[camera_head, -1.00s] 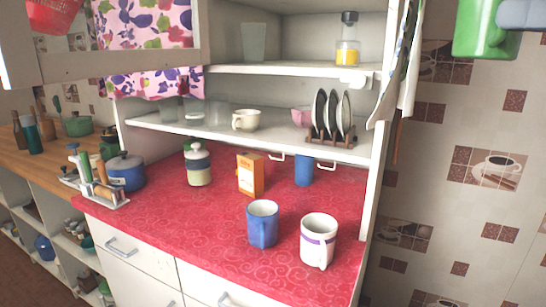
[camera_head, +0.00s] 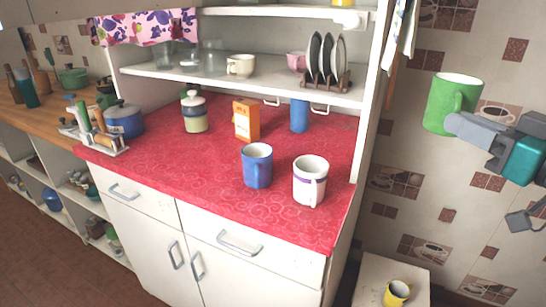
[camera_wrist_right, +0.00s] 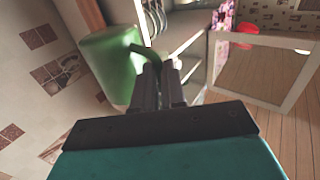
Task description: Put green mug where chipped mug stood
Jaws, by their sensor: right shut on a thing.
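The green mug (camera_head: 446,103) is in the air at the right, in front of the tiled wall. My right gripper (camera_head: 462,122) is shut on its handle. The wrist view also shows the green mug (camera_wrist_right: 106,68) at the fingertips (camera_wrist_right: 157,72). On the red counter stand a blue mug (camera_head: 257,168) and a white mug with a purple band (camera_head: 309,182). A yellow mug (camera_head: 396,293) is on a low white stand at the bottom right. I cannot make out a chip on any mug. My left gripper is not in view.
The red oilcloth counter (camera_head: 190,165) has bare room at its left and front. An orange carton (camera_head: 246,120), a blue cup (camera_head: 299,115) and a striped jar (camera_head: 194,113) stand towards the back. A plate rack (camera_head: 327,84) and a cream cup (camera_head: 240,66) are on the shelf above.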

